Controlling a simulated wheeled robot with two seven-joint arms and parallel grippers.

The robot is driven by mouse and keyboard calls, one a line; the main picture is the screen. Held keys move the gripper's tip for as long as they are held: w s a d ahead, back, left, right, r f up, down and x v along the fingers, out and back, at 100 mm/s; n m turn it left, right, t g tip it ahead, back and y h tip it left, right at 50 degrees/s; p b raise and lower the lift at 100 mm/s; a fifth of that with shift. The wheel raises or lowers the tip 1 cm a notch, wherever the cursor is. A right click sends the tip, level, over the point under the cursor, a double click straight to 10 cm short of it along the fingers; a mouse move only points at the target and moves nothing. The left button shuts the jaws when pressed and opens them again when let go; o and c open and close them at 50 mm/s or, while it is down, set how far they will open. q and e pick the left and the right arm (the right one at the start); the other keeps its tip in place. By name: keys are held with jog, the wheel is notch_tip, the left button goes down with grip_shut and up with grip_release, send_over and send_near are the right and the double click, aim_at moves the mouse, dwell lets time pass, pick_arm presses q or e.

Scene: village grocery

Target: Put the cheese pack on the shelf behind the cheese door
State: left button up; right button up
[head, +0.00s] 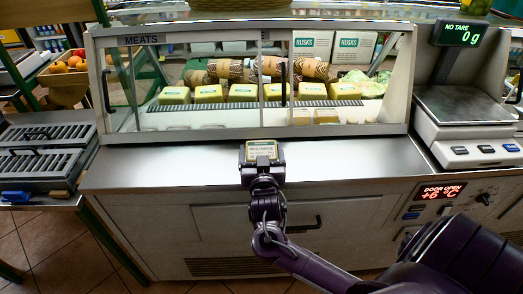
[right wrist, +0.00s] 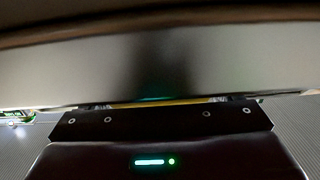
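The cheese pack (head: 262,149), with a pale label and yellowish edge, is in my right gripper (head: 262,160), at the counter's front edge. In the right wrist view a thin yellow strip of the pack (right wrist: 175,102) shows at the jaws; the fingers are mostly hidden. The glass display case (head: 398,110) stands behind the pack. Its left door (head: 190,118) is marked MEATS. No cheese label is readable. A dark upright handle (head: 283,82) stands near the middle. The panel reads DOOR OPEN, +6 °C (head: 442,191). My left gripper is out of view.
Several yellow packs (head: 208,93) stand in a row inside the case, with pale blocks (head: 326,116) in front at right. The steel counter (head: 350,153) is clear beside the gripper. A scale (head: 465,105) stands right; dark slotted trays (head: 45,150) lie left.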

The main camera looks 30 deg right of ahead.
jog(key=shift+o, duration=1.4)
jog(key=shift+w+d+f, duration=0.15)
jog(key=shift+w, duration=0.15)
jog(key=shift+s+r, duration=0.1)
jog(key=shift+r, duration=0.1)
jog(key=shift+s+a, duration=0.2)
jog(key=v, duration=1.1)
jog(key=shift+s+b, duration=0.2)
jog(key=shift+b, duration=0.15)
jog(key=shift+a, duration=0.1)
